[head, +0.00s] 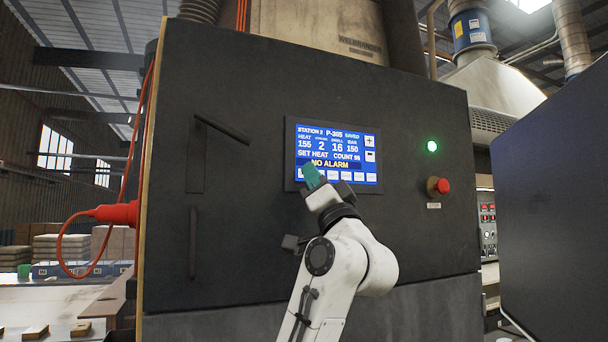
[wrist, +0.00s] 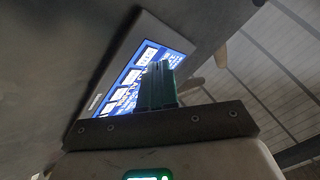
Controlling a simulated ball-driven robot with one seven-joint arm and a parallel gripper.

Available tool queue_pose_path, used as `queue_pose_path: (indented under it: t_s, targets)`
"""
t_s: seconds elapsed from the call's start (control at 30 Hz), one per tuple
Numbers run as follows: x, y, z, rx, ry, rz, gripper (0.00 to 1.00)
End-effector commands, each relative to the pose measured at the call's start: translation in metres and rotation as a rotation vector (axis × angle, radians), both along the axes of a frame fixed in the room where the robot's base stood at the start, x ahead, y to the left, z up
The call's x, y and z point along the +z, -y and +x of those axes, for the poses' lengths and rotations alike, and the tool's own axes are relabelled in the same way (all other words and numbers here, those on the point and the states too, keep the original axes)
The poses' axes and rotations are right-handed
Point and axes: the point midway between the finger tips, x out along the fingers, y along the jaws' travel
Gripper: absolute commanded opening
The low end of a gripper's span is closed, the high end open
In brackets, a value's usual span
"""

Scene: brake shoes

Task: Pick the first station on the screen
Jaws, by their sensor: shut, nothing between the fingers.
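The touch screen (head: 335,140) is set in the front of a dark machine panel. It reads "STATION 2", "P-305", "SAVED", with heat 155, "SET HEAT" and a yellow "NO ALARM" line. A row of small white buttons runs along its lower edge, partly hidden by my gripper. My gripper (head: 313,177), with green fingers, is shut and empty in front of the screen's lower left. The wrist view shows the green fingers (wrist: 159,85) together, overlapping the lit screen (wrist: 135,82) at a tilt. I cannot tell whether the fingertips touch the screen.
A green lamp (head: 432,146) and a red button (head: 439,186) are right of the screen. A dark handle (head: 193,242) stands out from the panel at left. A dark cabinet (head: 550,210) fills the right side. A red plug and cable (head: 115,213) hang at the left.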

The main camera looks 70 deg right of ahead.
Motion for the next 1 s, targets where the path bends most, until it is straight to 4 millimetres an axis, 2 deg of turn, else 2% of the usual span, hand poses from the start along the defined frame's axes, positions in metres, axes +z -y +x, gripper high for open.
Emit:
queue_pose_path:
  t_s: [1.0]
  targets:
    - [-0.0001, 0.0052, 0.0048, 0.000, -0.001, 0.000, 0.00]
